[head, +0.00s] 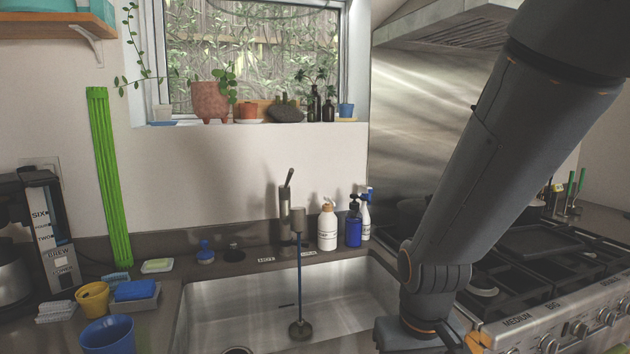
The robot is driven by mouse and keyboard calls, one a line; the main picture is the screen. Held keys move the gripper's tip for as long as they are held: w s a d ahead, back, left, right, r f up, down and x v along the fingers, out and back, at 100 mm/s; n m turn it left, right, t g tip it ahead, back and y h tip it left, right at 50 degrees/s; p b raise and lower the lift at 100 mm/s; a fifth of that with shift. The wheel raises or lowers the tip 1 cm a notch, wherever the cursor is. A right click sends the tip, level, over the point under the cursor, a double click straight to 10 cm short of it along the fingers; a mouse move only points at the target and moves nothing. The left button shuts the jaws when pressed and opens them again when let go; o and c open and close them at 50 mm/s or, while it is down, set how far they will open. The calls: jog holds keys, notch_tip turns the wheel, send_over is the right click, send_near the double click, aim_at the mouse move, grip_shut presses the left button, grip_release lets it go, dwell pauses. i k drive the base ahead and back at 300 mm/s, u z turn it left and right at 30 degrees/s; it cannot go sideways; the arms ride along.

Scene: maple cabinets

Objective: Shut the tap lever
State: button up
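The tap (285,207) stands behind the sink, in front of the wall under the window. Its lever (290,177) is at the top and points upward, tilted slightly right. The short spout (298,221) faces me. A thin dark bluish column (299,275) runs from the spout to a dark disc on the basin floor; it looks like running water. My arm comes down at the right, in front of the stove, well apart from the tap.
The sink (350,290) is empty otherwise. A white bottle (327,227) and a blue bottle (353,227) stand right of the tap. A blue stopper-like item (205,253) and a soap dish (157,266) are left. The stove (560,290) is right. Potted plants line the sill.

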aim_at(290, 172)
jog(key=z, duration=2.45)
jog(key=k, duration=1.85)
jog(key=u, duration=1.95)
jog(key=i, duration=0.5)
jog(key=z, duration=0.05)
